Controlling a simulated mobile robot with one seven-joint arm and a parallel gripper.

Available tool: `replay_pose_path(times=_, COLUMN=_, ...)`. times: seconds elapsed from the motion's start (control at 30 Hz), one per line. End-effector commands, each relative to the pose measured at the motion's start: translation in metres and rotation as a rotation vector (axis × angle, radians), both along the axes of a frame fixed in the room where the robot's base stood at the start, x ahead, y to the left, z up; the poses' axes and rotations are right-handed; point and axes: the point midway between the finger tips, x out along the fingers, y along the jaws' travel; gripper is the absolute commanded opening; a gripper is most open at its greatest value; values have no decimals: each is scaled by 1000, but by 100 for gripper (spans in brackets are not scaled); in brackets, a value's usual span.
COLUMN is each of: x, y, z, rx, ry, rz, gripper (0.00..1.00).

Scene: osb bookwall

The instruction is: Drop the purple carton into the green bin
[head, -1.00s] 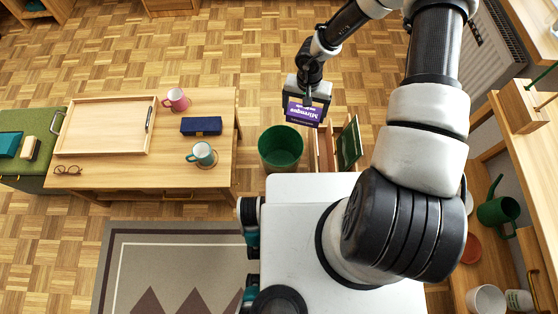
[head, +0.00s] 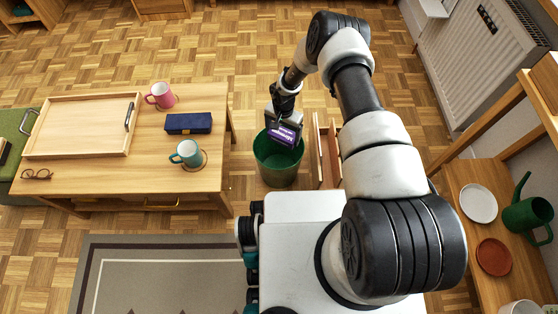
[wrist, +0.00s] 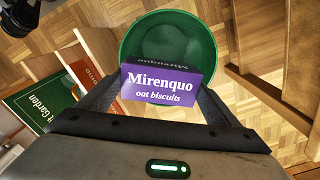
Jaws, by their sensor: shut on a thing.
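The purple carton (head: 283,134), labelled "Mirenquo oat biscuits", is held between the fingers of my gripper (head: 285,124). It also shows in the wrist view (wrist: 160,88), with a dark finger on each side. The green bin (head: 277,174) stands on the parquet floor just right of the low table. In the head view the carton overlaps the upper part of the bin's opening. In the wrist view the bin (wrist: 170,32) lies beyond the carton, its inside looks empty, and the carton covers its near rim. I cannot tell the carton's exact height over the rim.
The low table (head: 120,181) at left carries a wooden tray (head: 80,147), a pink mug (head: 160,95), a navy case (head: 188,123) and a teal mug (head: 187,153). A wooden holder (head: 326,150) stands right of the bin; books (wrist: 45,108) show there in the wrist view.

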Motion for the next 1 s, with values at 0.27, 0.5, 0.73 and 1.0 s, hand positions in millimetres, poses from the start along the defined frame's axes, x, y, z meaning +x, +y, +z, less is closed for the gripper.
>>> replay_pose_path(times=0.27, x=0, y=0, z=-27, rx=-1, ry=0, rz=1, gripper=64)
replay_pose_path(times=0.5, x=0, y=0, z=-29, rx=0, ry=0, rz=1, gripper=64)
replay_pose_path(times=0.73, x=0, y=0, z=-29, rx=0, ry=1, rz=1, gripper=100)
replay_pose_path(times=1.0, x=0, y=0, z=-26, rx=0, ry=0, rz=1, gripper=100)
